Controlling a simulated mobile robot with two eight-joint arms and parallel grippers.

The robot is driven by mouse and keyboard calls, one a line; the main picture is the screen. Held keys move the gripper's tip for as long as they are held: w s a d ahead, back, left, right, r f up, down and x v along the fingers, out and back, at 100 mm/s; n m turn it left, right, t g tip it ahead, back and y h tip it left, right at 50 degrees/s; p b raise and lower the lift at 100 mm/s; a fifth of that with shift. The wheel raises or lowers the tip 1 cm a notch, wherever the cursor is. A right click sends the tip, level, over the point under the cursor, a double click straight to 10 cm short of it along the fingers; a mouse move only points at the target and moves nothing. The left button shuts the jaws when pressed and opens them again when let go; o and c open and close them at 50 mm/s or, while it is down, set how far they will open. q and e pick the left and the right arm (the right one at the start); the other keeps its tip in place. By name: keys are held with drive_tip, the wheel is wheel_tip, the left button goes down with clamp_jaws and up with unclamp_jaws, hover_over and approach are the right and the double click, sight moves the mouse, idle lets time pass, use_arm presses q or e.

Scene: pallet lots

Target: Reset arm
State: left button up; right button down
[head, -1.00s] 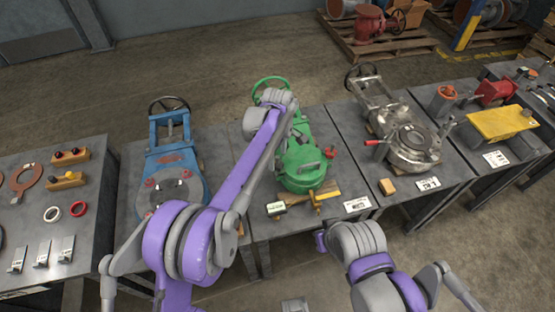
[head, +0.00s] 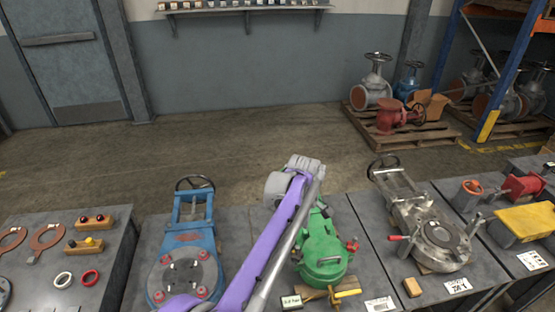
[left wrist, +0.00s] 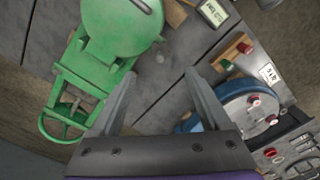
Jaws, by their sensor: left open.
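My left arm (head: 270,245) comes up from the bottom of the head view and folds at a grey joint beside the green valve. My left gripper (left wrist: 162,88) shows in the left wrist view, its two grey fingers apart with nothing between them. The grey tabletop lies beyond the fingers. The green valve (left wrist: 122,25) is to their left and the blue valve (left wrist: 245,105) to their right. In the head view the green valve (head: 322,250) is partly behind my arm. My right arm and gripper are not in view.
Tables stand in a row, with the blue valve (head: 185,255) at left, a bare-metal valve (head: 440,245) at right and a yellow part (head: 525,222) farther right. A pallet with a red valve (head: 393,117) stands behind.

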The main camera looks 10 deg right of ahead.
use_arm(q)
drive_tip(key=s+a+r+m+t+p, duration=0.15)
drive_tip(key=s+a+r, duration=0.35)
drive_tip(key=a, duration=0.5)
drive_tip(key=s+a+r+m+t+p, duration=0.1)
drive_tip(key=s+a+r+m+p, duration=0.3)
drive_tip(key=a, duration=0.6)
drive_tip(key=s+a+f+m+t, duration=0.1)
drive_tip(key=s+a+f+m, duration=0.1)
drive_tip(key=s+a, duration=0.3)
drive_tip(key=s+a+f+m+t+p, duration=0.1)
drive_tip(key=s+a, duration=0.5)
drive_tip(key=s, duration=0.7)
drive_tip(key=shift+s+f+m+t, duration=0.25)
drive_tip(key=shift+f+m+t, duration=0.2)
drive_tip(key=shift+f, duration=0.05)
drive_tip(key=shift+a, duration=0.1)
